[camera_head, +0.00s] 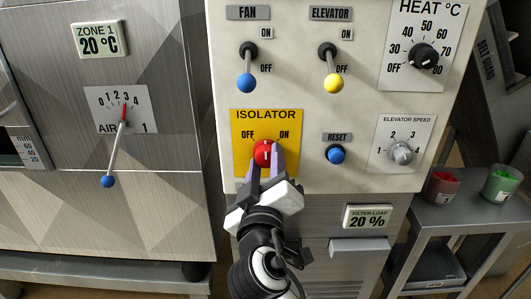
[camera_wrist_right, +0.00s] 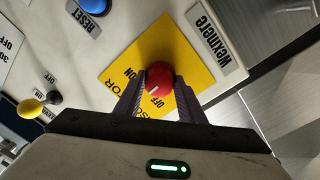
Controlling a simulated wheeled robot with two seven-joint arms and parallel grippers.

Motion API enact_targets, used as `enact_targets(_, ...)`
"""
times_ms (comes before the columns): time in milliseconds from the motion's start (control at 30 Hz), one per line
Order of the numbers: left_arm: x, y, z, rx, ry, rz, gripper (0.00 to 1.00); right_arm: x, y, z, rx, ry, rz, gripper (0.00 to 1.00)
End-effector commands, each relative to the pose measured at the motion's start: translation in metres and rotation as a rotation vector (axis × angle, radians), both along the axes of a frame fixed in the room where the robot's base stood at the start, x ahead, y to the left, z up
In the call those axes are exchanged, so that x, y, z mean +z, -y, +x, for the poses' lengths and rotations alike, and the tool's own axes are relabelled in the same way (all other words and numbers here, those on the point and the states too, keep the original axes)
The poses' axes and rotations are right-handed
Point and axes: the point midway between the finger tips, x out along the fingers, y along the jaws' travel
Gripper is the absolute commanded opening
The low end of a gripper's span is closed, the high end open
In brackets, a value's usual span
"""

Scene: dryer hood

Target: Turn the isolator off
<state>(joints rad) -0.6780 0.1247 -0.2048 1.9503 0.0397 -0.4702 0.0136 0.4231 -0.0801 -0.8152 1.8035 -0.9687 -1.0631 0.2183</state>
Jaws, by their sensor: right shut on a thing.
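The isolator is a round red knob (camera_head: 264,152) on a yellow plate (camera_head: 241,166), with OFF printed at its left and ON at its right in the head view. My right gripper (camera_head: 265,160) reaches up from below, its two purple-grey fingers shut on the knob's sides. The red knob also shows between the fingertips in the right wrist view (camera_wrist_right: 160,75). The fingers hide part of the plate. My left gripper is not in view.
Fan lever (camera_head: 247,82), elevator lever (camera_head: 333,83) and blue reset button (camera_head: 336,155) are close by on the panel. The air lever (camera_head: 108,181) sticks out at left. A metal table (camera_head: 440,214) with red and green containers stands at right.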

Motion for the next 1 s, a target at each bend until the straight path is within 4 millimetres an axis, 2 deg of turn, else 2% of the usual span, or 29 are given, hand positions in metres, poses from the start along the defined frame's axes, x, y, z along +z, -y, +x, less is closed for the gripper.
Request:
enact_targets(133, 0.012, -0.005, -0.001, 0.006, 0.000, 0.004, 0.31, 0.002, 0.001, 0.000, -0.002, -0.004, -0.144, 0.14)
enact_targets(333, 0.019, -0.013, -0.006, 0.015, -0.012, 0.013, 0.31, 0.003, 0.002, 0.000, -0.001, -0.003, -0.332, 0.14)
enact_targets(600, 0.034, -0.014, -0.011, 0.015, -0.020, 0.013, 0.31, 0.002, 0.002, 0.000, -0.001, -0.003, -0.551, 0.14)
enact_targets(1000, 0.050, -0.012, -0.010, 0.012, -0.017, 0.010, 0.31, 0.001, 0.002, 0.000, -0.001, -0.001, -0.728, 0.14)
